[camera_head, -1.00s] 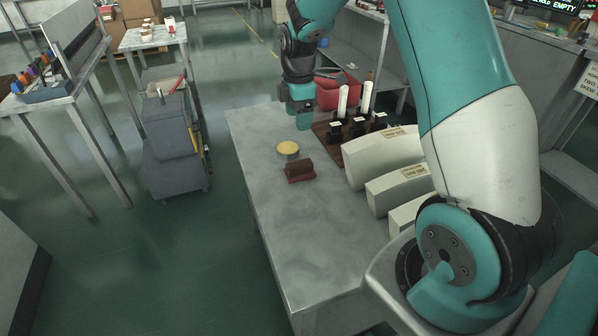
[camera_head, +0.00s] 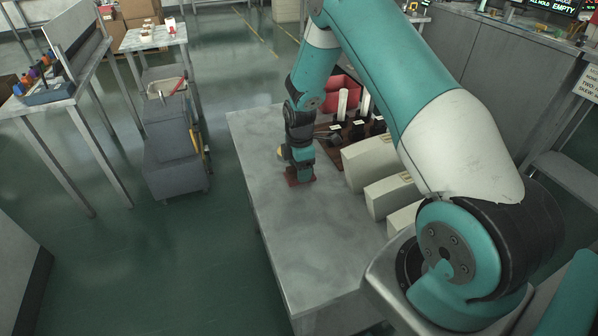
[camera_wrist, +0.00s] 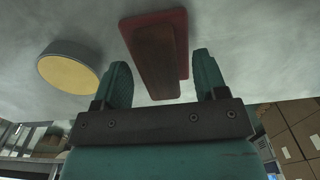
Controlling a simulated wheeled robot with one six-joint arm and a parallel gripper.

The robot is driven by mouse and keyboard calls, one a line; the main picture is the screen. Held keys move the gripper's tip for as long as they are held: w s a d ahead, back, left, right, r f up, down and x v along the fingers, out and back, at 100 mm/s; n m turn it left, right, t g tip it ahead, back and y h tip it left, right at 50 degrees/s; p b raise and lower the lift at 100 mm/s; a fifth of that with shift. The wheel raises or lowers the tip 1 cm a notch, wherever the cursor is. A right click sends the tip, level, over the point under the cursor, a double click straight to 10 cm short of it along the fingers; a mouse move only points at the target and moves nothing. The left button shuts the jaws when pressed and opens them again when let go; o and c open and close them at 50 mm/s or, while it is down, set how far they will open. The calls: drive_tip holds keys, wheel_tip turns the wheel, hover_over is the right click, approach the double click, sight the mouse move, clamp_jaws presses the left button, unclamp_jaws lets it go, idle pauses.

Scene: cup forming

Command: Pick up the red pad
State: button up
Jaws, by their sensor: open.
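The red pad (camera_wrist: 181,26) lies on the grey metal table and has a brown block-shaped handle (camera_wrist: 158,62) on top. In the head view a red edge of the pad (camera_head: 291,181) shows, the rest mostly hidden by my gripper (camera_head: 299,177). In the wrist view my gripper (camera_wrist: 162,80) is open. Its two teal fingers are on either side of the handle's near end, with gaps on both sides. The fingers look apart from the handle, and nothing is held.
A round tin with a yellow top (camera_wrist: 70,73) stands close left of the pad. A red bin (camera_head: 343,95) is behind. The table's front is clear.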

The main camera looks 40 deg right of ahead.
drive_tip(key=shift+f, duration=0.2)
drive_tip(key=c, duration=1)
drive_tip(key=shift+r, duration=0.15)
wheel_tip(320, 180, up, 20)
drive_tip(key=shift+f+b, duration=0.1)
drive_tip(key=shift+b, duration=0.5)
